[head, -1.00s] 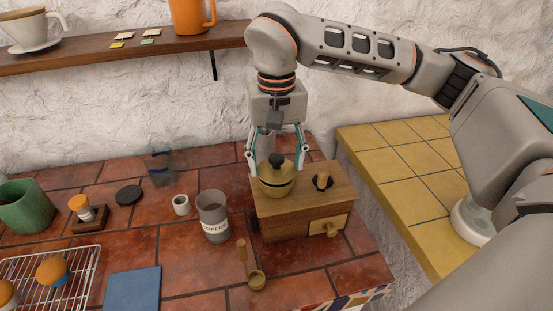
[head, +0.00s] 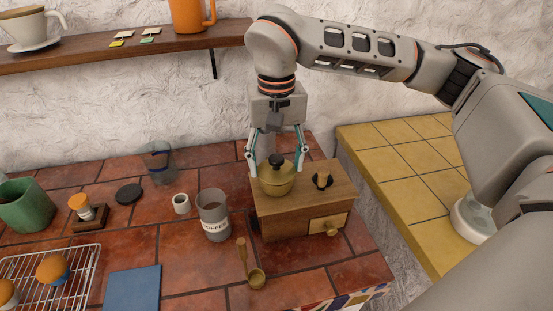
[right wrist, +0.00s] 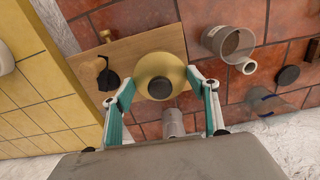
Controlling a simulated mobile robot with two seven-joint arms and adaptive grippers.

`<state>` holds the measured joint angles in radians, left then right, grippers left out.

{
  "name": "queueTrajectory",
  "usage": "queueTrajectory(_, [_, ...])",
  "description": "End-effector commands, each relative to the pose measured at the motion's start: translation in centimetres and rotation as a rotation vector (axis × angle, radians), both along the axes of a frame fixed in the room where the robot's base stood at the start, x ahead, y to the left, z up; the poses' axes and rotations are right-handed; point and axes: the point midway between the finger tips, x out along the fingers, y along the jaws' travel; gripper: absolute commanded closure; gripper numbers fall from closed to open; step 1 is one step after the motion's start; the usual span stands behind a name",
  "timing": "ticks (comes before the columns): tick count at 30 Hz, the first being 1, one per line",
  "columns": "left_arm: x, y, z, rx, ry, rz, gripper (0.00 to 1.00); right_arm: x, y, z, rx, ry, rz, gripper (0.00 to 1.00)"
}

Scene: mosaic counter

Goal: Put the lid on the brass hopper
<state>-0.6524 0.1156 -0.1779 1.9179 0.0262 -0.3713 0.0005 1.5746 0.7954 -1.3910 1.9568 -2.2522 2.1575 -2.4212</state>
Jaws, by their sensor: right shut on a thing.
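The domed brass lid (head: 284,169) with a black knob is at the mouth of the brass hopper (head: 276,188), on top of the wooden mill (head: 290,215). It looks roughly level; whether it is fully seated I cannot tell. My right gripper (head: 278,166) reaches down from behind, one finger on each side of the lid, shut on it. In the right wrist view the lid (right wrist: 160,66) is a round disc between the fingertips of the gripper (right wrist: 160,83), and hides the hopper beneath. My left gripper is not in view.
The mill's handle (head: 322,181) and drawer (head: 327,224) are to the right of the hopper. A coffee canister (head: 213,222), small white cup (head: 181,204), clear glass (head: 160,165) and brass scoop (head: 257,279) stand or lie left and in front. A shelf (head: 110,54) is above left.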

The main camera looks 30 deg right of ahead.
Motion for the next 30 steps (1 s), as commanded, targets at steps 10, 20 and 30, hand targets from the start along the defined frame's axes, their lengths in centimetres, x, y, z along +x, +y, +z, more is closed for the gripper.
queueTrajectory(10, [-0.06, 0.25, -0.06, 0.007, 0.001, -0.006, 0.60, -0.02, -0.02, -0.23, -0.001, 0.000, -0.001, 0.63])
queueTrajectory(20, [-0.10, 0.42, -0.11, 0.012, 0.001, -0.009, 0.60, 0.05, -0.05, -0.38, 0.000, -0.001, 0.000, 0.63])
queueTrajectory(30, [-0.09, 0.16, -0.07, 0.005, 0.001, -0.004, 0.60, 0.02, -0.04, -0.43, 0.000, 0.000, -0.001, 0.28])
